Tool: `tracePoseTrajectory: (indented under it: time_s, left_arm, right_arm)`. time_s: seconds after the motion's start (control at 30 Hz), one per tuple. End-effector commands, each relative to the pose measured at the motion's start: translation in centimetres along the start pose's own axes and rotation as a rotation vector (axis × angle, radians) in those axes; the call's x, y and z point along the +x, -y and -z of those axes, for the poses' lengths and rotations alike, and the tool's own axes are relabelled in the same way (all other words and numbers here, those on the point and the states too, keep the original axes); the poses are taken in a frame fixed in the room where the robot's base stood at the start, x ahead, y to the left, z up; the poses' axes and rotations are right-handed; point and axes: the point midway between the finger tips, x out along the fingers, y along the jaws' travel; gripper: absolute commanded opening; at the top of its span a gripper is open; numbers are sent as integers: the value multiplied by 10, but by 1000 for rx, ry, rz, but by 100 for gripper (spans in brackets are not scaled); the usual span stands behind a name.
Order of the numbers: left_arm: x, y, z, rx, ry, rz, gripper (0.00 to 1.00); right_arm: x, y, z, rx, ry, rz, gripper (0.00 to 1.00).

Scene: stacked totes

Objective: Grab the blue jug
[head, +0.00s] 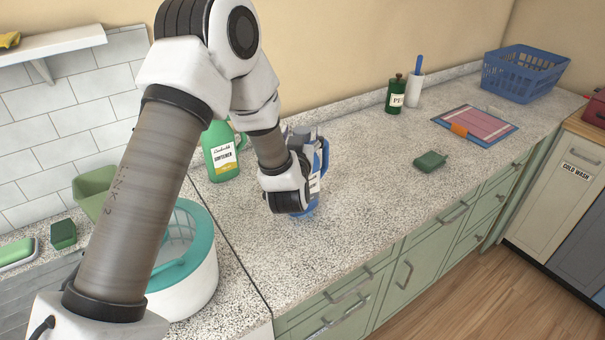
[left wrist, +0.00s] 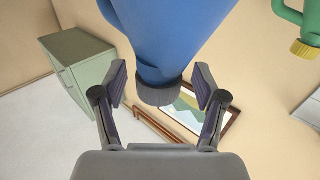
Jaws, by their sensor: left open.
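The blue jug (head: 323,158) stands on the speckled counter in the head view, partly hidden behind my left gripper (head: 290,190). It has a white label and a handle on its right side. In the left wrist view the blue jug (left wrist: 172,40) fills the top middle, and its dark ribbed cap (left wrist: 161,94) points toward the palm. My left gripper (left wrist: 161,84) is open, with one finger on each side of the jug's cap end. Gaps show beside the cap; I cannot tell whether a finger touches the jug. My right gripper is not in view.
A green softener bottle (head: 221,153) stands left of the jug, behind my arm. A white and teal basket (head: 195,275) is at lower left. The counter's front middle is clear.

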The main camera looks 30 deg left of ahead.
Motion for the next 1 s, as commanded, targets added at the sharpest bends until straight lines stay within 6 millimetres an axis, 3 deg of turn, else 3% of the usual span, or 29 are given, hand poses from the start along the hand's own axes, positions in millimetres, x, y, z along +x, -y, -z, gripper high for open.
tracePoseTrajectory:
  time_s: [0.13, 0.17, 0.33, 0.37, 0.77, 1.0]
  left_arm:
    - [0, 0, -1, 0, 0, -1, 72]
    - [0, 0, -1, 0, 0, -1, 64]
    - [0, 0, -1, 0, 0, -1, 4]
    - [0, 0, -1, 0, 0, -1, 0]
    - [0, -1, 0, 0, -1, -1, 0]
    - [6, -4, 18, -1, -1, -4, 0]
  right_arm:
    - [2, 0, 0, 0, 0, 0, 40]
    - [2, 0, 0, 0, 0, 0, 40]
    - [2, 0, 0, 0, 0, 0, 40]
    - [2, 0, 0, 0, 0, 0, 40]
    - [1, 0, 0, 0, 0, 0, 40]
    - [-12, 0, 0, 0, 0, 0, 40]
